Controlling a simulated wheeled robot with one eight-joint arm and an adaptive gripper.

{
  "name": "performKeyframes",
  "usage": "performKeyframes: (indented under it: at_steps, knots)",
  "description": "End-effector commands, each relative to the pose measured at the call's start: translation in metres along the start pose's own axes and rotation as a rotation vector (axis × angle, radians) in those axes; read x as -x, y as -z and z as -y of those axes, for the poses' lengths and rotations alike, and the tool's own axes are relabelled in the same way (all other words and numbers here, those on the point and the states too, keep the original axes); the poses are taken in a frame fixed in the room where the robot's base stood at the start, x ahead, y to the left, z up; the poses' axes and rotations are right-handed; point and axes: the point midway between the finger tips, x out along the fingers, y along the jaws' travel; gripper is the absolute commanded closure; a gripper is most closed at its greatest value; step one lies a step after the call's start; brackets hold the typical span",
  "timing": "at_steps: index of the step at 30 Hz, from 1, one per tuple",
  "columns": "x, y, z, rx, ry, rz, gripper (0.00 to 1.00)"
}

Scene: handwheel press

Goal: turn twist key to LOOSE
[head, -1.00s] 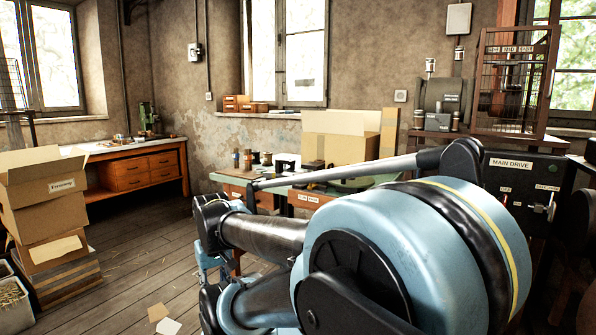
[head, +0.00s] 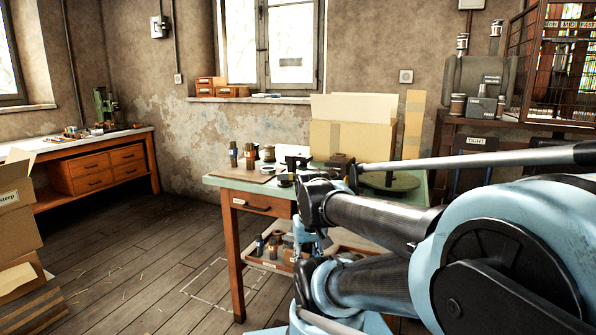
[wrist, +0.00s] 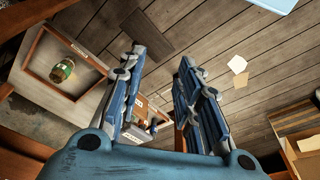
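No twist key can be made out in either view. A small plate reading TIGHT (head: 482,140) is on the dark stand at the right in the head view; my arm covers much of what lies below it. No LOOSE label is readable. My gripper (wrist: 162,56) is open and empty in the wrist view, its two blue fingers apart above the plank floor. In the head view my gripper (head: 312,242) shows only partly, in front of the green-topped table and low beside its shelf.
The green-topped table (head: 232,180) carries a cardboard box (head: 350,140), bottles and small tools. Its lower shelf (head: 262,264) holds jars. A workbench (head: 78,146) stands at the left wall, with stacked cartons (head: 18,222) nearer.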

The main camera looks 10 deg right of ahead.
Motion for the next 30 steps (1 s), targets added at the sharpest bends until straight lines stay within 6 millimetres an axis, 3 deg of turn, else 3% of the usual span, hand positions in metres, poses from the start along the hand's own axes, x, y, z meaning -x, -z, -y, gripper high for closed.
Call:
performKeyframes:
  at_steps: [10, 14, 20, 30]
  knots:
    - [0.000, 0.000, 0.000, -0.001, 0.000, 0.000, 0.68]
    - [0.016, 0.000, 0.000, -0.037, 0.000, -0.008, 0.68]
    - [0.063, 0.046, -0.005, -0.232, -0.002, 0.016, 0.68]
    - [0.153, 0.154, -0.007, -0.691, -0.022, 0.066, 0.68]
